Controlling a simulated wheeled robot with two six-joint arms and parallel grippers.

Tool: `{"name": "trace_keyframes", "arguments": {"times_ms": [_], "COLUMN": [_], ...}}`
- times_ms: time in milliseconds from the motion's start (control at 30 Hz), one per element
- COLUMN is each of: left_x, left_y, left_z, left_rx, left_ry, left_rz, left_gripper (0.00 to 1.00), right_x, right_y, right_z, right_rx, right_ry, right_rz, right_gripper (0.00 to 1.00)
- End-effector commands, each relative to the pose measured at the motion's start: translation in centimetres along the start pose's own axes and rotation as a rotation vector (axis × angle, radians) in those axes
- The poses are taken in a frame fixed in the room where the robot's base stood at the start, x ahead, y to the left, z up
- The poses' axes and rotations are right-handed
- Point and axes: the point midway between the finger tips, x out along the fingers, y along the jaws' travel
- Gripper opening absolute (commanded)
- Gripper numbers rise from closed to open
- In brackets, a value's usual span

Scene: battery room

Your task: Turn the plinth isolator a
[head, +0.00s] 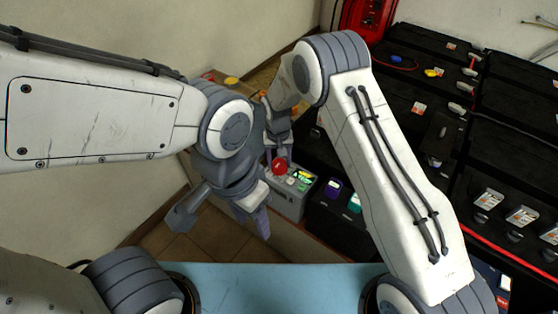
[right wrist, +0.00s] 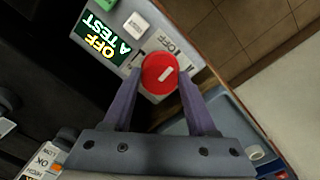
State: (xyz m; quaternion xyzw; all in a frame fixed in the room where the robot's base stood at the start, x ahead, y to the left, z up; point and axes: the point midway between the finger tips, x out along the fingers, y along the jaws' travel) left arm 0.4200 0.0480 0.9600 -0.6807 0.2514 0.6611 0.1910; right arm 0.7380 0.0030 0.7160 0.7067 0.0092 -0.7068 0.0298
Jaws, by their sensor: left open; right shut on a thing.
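The isolator is a round red knob (head: 279,166) on a grey box (head: 288,205). In the right wrist view the knob (right wrist: 160,73) carries a short white mark, slanted up to the right. A printed OFF label (right wrist: 168,43) lies beside it. A lit display (right wrist: 101,38) on the box reads "OFF" and "A TEST". My right gripper (right wrist: 160,84) is shut on the knob, one purple finger on each side. My left gripper (head: 222,215) is open and empty, in front and to the left of the box. Its arm hides part of the scene.
Black battery blocks (head: 400,110) fill the right side, with terminals and cables. A red box (head: 368,18) stands at the back. Purple and teal caps (head: 354,203) sit right of the grey box. Tiled floor (head: 215,238) shows at the left.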

Motion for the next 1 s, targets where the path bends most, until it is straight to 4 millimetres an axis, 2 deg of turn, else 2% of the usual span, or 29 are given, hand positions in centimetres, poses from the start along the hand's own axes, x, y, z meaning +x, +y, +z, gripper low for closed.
{"name": "trace_keyframes", "arguments": {"times_ms": [300,767,800,867,900,1000], "left_x": [-0.02,-0.02,-0.02,-0.02,-0.02,-0.02], "left_y": [0.0,0.0,0.0,0.0,0.0,0.0], "left_z": [0.0,0.0,0.0,0.0,0.0,0.0], "left_rx": [0.0,0.0,0.0,0.0,0.0,0.0], "left_ry": [0.0,0.0,0.0,0.0,0.0,0.0], "left_rz": [0.0,0.0,0.0,0.0,0.0,0.0], "left_gripper": [0.5,0.5,0.5,0.5,0.5,0.5], "right_x": [-0.14,-0.15,-0.15,-0.14,-0.13,-0.09], "right_y": [-0.01,0.0,0.0,0.0,0.0,0.0], "right_z": [-0.14,-0.16,-0.16,-0.16,-0.15,-0.11], "right_rx": [0.098,0.112,0.112,0.112,0.111,0.111], "right_ry": [0.0,0.001,0.001,0.001,0.0,-0.001], "right_rz": [-0.001,-0.002,-0.002,-0.002,-0.001,-0.001], "right_gripper": [0.02,0.02,0.61,0.84,0.88,0.88]}}
